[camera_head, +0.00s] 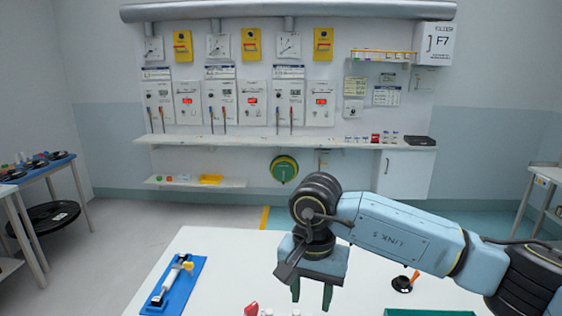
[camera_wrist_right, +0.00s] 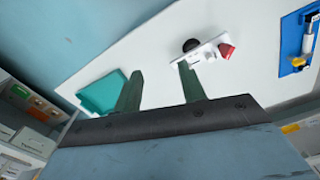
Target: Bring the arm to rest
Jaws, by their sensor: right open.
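My right arm reaches in from the right over the white table (camera_head: 205,243). My right gripper (camera_head: 311,293) hangs above the table with its two green fingers pointing down and apart. In the right wrist view the gripper (camera_wrist_right: 160,74) shows a clear gap between its fingers, with bare table behind it and nothing held. A white piece with a red part (camera_wrist_right: 227,49) appears beyond one finger; whether they touch is hard to tell, but it looks lower, on the table. My left gripper is not in view.
A blue tray (camera_head: 188,264) with a white and yellow tool lies at the table's left. A black round base with an orange-tipped stem (camera_head: 404,285) stands right of the gripper. A green tray (camera_head: 430,313) is at the front edge. A wall shelf (camera_head: 260,141) is beyond.

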